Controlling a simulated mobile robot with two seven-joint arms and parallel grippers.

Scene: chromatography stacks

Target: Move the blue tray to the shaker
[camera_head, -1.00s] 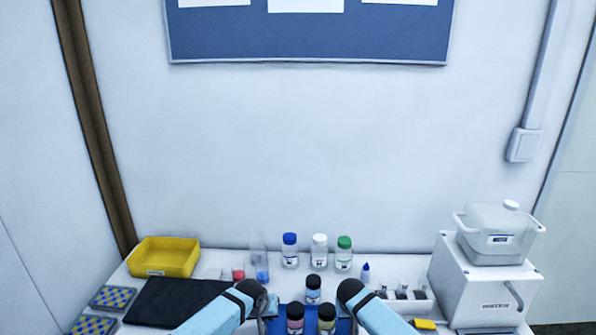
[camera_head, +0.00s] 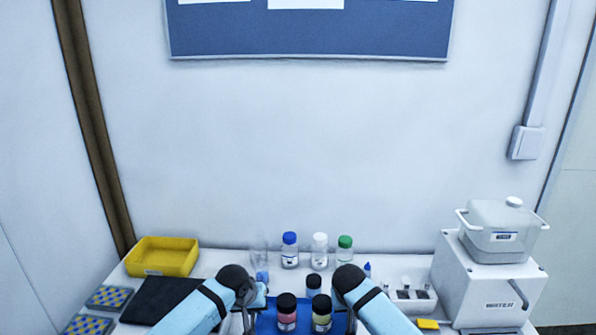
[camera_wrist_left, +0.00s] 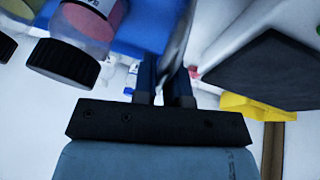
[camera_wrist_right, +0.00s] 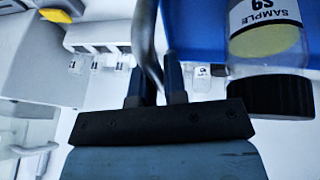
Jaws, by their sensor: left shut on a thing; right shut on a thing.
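The blue tray (camera_head: 304,324) is at the bottom middle of the head view, between my two grippers, and carries bottles with black caps, one pink (camera_head: 287,315) and one yellow (camera_head: 321,316) in front. My left gripper (camera_head: 249,312) is shut on a metal handle at the tray's left side, and this grip shows in the left wrist view (camera_wrist_left: 164,80). My right gripper (camera_head: 351,314) is shut on the right handle, also seen in the right wrist view (camera_wrist_right: 155,80). A flat black platform (camera_head: 165,298) lies on the left of the bench, perhaps the shaker. The tray's front edge is cut off.
A yellow bin (camera_head: 162,257) and blue-yellow racks (camera_head: 109,298) stand at the left. Bottles with blue (camera_head: 290,250), white (camera_head: 320,252) and green (camera_head: 344,254) caps stand behind the tray. A white vial holder (camera_head: 410,298) and a white machine (camera_head: 488,285) stand at the right.

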